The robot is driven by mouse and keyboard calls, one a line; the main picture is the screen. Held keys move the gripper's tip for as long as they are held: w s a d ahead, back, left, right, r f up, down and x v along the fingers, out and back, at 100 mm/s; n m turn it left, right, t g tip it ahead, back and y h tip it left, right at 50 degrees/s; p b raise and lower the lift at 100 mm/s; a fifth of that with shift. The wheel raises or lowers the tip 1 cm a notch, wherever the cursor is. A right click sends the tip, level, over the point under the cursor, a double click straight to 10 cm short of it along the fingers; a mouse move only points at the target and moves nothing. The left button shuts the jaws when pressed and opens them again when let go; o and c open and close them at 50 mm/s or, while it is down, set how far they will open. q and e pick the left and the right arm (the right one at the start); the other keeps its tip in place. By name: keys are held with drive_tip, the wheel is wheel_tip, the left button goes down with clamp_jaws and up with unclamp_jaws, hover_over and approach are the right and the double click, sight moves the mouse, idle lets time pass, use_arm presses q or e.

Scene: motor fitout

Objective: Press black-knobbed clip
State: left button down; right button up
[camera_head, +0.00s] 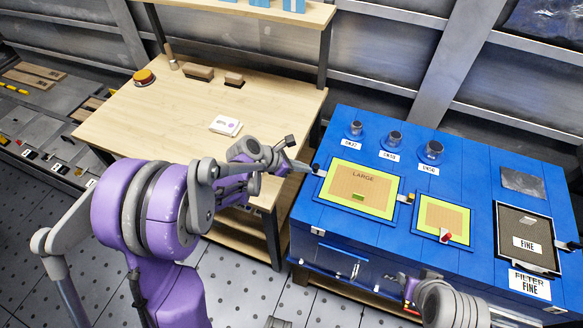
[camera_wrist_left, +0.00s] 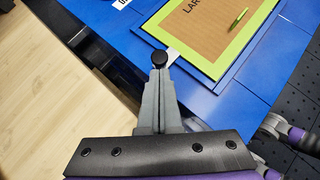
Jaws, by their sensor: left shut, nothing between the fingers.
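The black-knobbed clip (camera_head: 316,168) sits at the left edge of the LARGE filter panel (camera_head: 347,205) on the blue cabinet. In the left wrist view, its round black knob (camera_wrist_left: 159,58) is on a pale metal tab beside the panel's yellow-green border. My left gripper (camera_head: 308,168) is shut and empty, with its tips right at the clip. In the left wrist view, the closed fingers (camera_wrist_left: 158,76) end just below the knob; whether they touch it I cannot tell. Part of my right arm (camera_head: 455,306) shows at the lower right; its fingers are not clear.
A smaller yellow-bordered panel (camera_head: 463,219) has a red-knobbed clip (camera_head: 445,237). A dark FINE panel (camera_head: 507,224) is at the right. Round capped ports (camera_head: 394,138) line the cabinet's back.

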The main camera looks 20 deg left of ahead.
sight(313, 181)
use_arm(q)
drive_tip(key=shift+w+d, duration=0.15)
drive_tip(key=shift+d, duration=0.05)
drive_tip(key=d+b, duration=0.1)
drive_tip(key=d, duration=0.2)
drive_tip(key=shift+d, duration=0.25)
drive_tip(key=shift+a, duration=0.15)
